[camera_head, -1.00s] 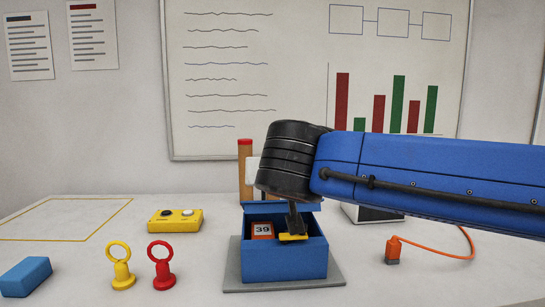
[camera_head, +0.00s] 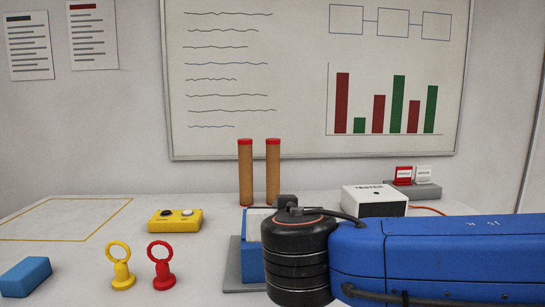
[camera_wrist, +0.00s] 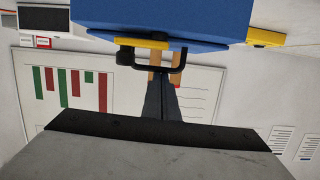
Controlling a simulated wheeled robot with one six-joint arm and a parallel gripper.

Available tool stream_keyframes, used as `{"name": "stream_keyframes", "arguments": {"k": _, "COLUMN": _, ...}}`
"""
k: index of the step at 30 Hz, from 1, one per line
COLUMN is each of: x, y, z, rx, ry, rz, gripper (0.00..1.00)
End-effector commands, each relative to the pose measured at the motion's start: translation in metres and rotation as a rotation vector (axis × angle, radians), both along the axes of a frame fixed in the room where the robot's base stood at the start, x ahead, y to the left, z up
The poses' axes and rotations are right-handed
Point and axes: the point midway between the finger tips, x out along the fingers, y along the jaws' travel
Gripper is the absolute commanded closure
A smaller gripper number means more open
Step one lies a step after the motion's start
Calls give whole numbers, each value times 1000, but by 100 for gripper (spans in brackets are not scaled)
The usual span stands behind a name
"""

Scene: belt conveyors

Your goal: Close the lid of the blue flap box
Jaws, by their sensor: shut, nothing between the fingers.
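The blue flap box (camera_head: 251,262) stands on a grey plate (camera_head: 233,275) in the head view. My dark wrist hides most of it, so its lid position cannot be told there. In the wrist view, which is upside down, a blue face of the box (camera_wrist: 165,18) fills the top, with a yellow strip (camera_wrist: 190,43) along its edge and a black bar-shaped piece (camera_wrist: 150,68) beside it. My gripper (camera_wrist: 162,88) is shut and empty, its fingertips close to that black bar. Whether they touch it cannot be told. The fingertips are hidden in the head view.
A yellow button box (camera_head: 175,220), a yellow ring piece (camera_head: 122,270), a red ring piece (camera_head: 162,270) and a blue block (camera_head: 26,276) are left of the box. Two brown posts (camera_head: 246,175) stand behind. A white tester (camera_head: 374,200) is at right.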

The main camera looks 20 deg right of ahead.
Motion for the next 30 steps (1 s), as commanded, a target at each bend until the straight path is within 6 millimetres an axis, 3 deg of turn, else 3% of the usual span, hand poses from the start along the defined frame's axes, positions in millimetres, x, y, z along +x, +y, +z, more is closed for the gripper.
{"name": "stream_keyframes", "arguments": {"k": 8, "x": -4, "y": 1, "z": -15, "rx": -2, "ry": 13, "rz": 1, "gripper": 100}}
{"name": "stream_keyframes", "arguments": {"k": 20, "x": -4, "y": 2, "z": -16, "rx": -4, "ry": 14, "rz": 2, "gripper": 100}}
{"name": "stream_keyframes", "arguments": {"k": 26, "x": -2, "y": 2, "z": -11, "rx": -3, "ry": 13, "rz": 2, "gripper": 100}}
{"name": "stream_keyframes", "arguments": {"k": 30, "x": 3, "y": 1, "z": 3, "rx": -1, "ry": 8, "rz": 0, "gripper": 100}}
